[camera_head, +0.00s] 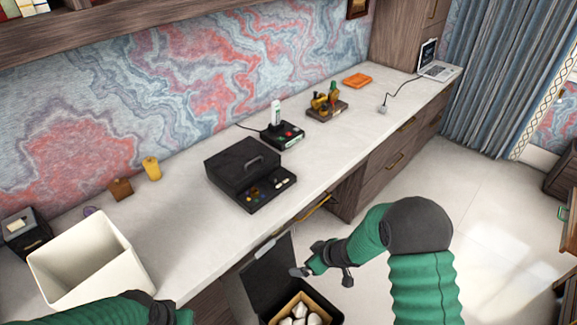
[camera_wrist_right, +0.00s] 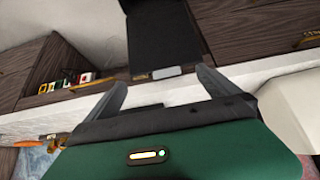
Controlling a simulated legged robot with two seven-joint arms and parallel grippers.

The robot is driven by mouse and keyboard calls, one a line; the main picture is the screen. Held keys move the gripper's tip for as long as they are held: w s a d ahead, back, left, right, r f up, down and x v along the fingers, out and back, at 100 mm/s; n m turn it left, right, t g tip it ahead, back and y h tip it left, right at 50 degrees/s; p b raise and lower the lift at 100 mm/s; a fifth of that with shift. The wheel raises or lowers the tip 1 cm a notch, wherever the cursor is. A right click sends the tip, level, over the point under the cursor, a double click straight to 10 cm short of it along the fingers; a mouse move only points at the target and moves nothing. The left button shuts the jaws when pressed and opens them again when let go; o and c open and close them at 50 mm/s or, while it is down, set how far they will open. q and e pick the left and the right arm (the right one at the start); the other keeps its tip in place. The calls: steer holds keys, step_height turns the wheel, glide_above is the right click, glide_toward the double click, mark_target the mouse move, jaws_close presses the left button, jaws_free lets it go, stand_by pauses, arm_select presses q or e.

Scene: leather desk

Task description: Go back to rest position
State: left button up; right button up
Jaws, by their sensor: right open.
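My right gripper (camera_head: 297,271) is in front of the desk, above an open black drawer or case (camera_head: 268,272). In the right wrist view its two fingers (camera_wrist_right: 160,88) are spread apart with nothing between them. A black panel with a pale handle (camera_wrist_right: 166,72) shows just beyond the fingertips; I cannot tell whether they touch it. My left arm (camera_head: 110,310) crosses the bottom left of the head view in front of the white bin. Its gripper does not show.
A white bin (camera_head: 85,262) stands at the desk's left end. A black box with a handle (camera_head: 245,170) and a joystick unit (camera_head: 282,134) sit on the white desktop (camera_head: 180,235). A carton of white items (camera_head: 300,312) lies below my right gripper. Floor at right is clear.

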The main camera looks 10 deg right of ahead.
steer(key=s+d+r+m+h, duration=0.4)
steer(key=d+r, duration=0.2)
steer(key=r, duration=0.3)
steer(key=s+r+m+g, duration=0.1)
steer(key=s+r, duration=0.1)
steer(key=s, duration=0.6)
steer(key=s+r+m+g, duration=0.2)
steer(key=s, duration=0.7)
steer(key=shift+s+m, duration=0.2)
steer(key=shift+m, duration=0.1)
steer(key=shift+s+r, duration=0.1)
steer(key=shift+s, duration=0.1)
steer(key=shift+w, duration=0.15)
